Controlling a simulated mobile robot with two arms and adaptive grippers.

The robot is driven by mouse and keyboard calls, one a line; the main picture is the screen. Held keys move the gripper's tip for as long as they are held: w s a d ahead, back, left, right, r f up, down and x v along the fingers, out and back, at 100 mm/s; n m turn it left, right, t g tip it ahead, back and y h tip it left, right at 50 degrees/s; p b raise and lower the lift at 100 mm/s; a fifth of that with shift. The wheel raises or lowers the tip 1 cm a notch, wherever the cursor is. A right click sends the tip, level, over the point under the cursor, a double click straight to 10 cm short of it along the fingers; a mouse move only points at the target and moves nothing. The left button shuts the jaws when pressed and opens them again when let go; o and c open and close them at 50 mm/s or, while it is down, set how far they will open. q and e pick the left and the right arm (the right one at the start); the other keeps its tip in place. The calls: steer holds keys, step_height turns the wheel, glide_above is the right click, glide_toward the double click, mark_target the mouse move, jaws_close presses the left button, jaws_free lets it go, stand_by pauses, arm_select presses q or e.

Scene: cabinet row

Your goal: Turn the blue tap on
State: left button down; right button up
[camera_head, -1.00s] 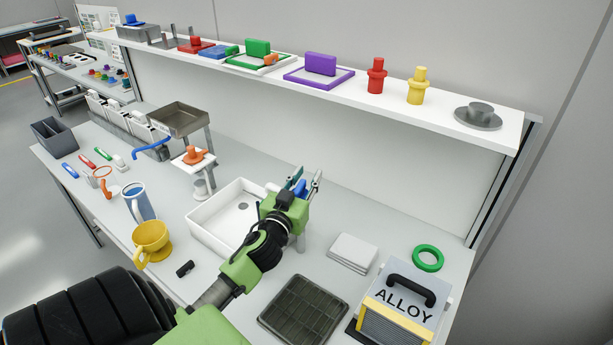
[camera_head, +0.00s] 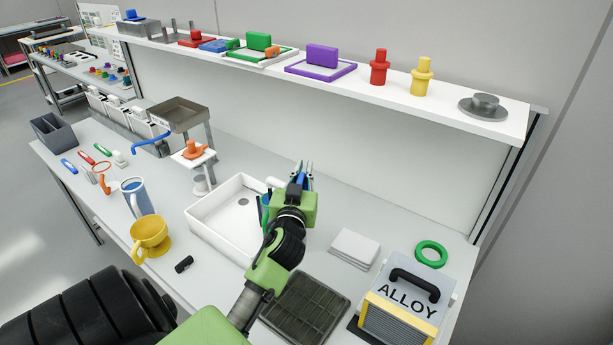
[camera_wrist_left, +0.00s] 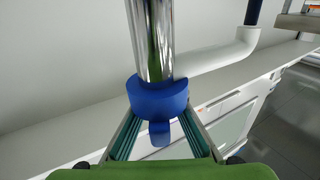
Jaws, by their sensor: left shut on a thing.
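The blue tap's handle (camera_wrist_left: 158,98) is a blue collar with a short lever, around a shiny metal post. A white spout (camera_wrist_left: 220,55) runs right from the post and ends in a dark blue piece. My left gripper (camera_wrist_left: 160,130) has a finger on each side of the blue lever and is shut on it. In the head view my left gripper (camera_head: 304,172) is at the right of the white sink (camera_head: 207,213), with a bit of blue (camera_head: 299,177) between its fingers. The gripper hides most of the tap there. My right gripper is not in view.
The shelf (camera_head: 400,97) with coloured parts runs above and behind. A grey tray (camera_head: 305,305), white pads (camera_head: 354,247), a green ring (camera_head: 431,253) and the ALLOY box (camera_head: 405,300) lie to the right.

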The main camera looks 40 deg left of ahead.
arm_select(q)
steer(key=shift+s+a+n+g+y+b, duration=0.2)
steer(key=shift+n+g+y+b, duration=0.4)
steer(key=shift+b, duration=0.4)
steer(key=shift+s+a+n+g+y+b, duration=0.15)
steer(key=shift+n+g+y+b, duration=0.55)
steer(key=shift+b, duration=0.25)
steer(key=shift+s+a+n+g+y+b, duration=0.2)
steer(key=shift+n+g+y+b, duration=0.25)
steer(key=shift+y+b, duration=0.4)
steer(key=c, duration=2.1)
jaws_free()
step_height(320, 180, up, 10)
steer(key=shift+w, duration=0.1)
